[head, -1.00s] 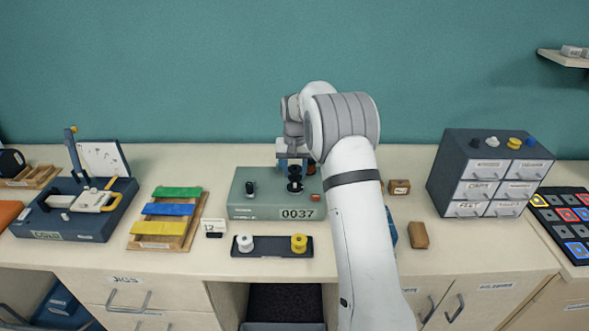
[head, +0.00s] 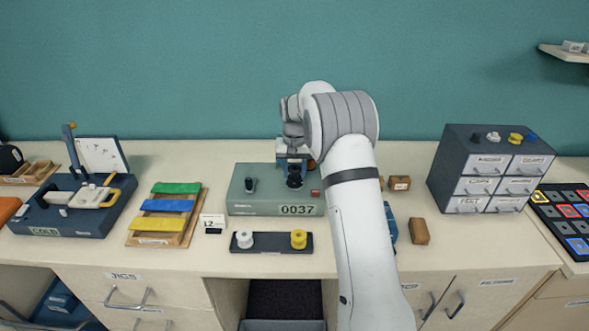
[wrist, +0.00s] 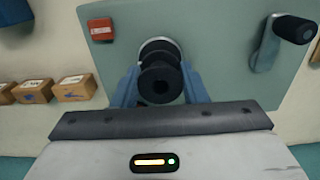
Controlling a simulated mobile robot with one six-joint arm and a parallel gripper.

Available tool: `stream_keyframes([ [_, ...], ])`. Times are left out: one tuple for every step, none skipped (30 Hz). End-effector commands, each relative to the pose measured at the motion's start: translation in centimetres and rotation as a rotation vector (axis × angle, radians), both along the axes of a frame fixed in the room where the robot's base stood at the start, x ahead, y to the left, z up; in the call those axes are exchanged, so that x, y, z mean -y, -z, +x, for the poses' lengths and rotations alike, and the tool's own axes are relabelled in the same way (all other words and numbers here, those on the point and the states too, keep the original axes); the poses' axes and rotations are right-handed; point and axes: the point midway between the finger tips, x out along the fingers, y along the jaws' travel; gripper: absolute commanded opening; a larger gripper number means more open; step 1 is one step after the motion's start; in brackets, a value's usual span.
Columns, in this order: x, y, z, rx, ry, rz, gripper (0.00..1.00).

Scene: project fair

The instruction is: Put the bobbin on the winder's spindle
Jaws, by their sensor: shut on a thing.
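The winder (head: 262,209) is a grey-green box marked 0037 on the bench, with a crank with a black knob (head: 250,185) and a red button (head: 315,194). My gripper (wrist: 160,88) is shut on a black bobbin (wrist: 160,78), with a blue finger on each side. The bobbin is over the winder's pale round seat (wrist: 159,46); it also shows in the head view (head: 294,180). The spindle itself is hidden by the bobbin, so I cannot tell whether the bobbin is around it or fully down.
A dark tray (head: 270,246) in front of the winder holds a white bobbin (head: 245,238) and a yellow bobbin (head: 298,239). Wooden blocks (head: 419,231) lie to the right. A small sign (head: 212,222) stands close on the left.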

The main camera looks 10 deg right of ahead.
Motion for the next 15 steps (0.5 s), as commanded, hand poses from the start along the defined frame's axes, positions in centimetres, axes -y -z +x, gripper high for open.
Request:
stream_keyframes([
  [-0.01,0.27,-0.01,0.000,0.000,0.000,0.18],
  [-0.01,0.36,-0.01,0.000,0.000,0.000,0.18],
  [-0.01,0.47,-0.01,0.000,0.000,0.000,0.18],
  [-0.02,0.54,-0.01,0.000,0.000,0.000,0.18],
  [-0.02,0.60,-0.01,0.000,0.000,0.000,0.18],
  [-0.02,0.64,-0.01,0.000,0.000,0.000,0.18],
  [-0.03,0.66,0.00,0.000,0.000,0.000,0.18],
  [-0.03,0.65,0.00,0.000,0.000,0.000,0.18],
  [-0.03,0.64,0.01,0.000,0.000,0.000,0.18],
  [-0.03,0.63,0.01,0.000,0.000,0.000,0.18],
  [-0.03,0.63,0.01,0.000,0.000,0.000,0.18],
  [-0.04,0.62,0.01,0.000,-0.001,0.000,0.18],
  [-0.04,0.62,0.01,0.000,-0.001,0.000,0.18],
  [-0.04,0.62,0.01,0.000,-0.001,0.000,0.18],
  [-0.04,0.63,0.01,0.000,-0.001,0.000,0.18],
])
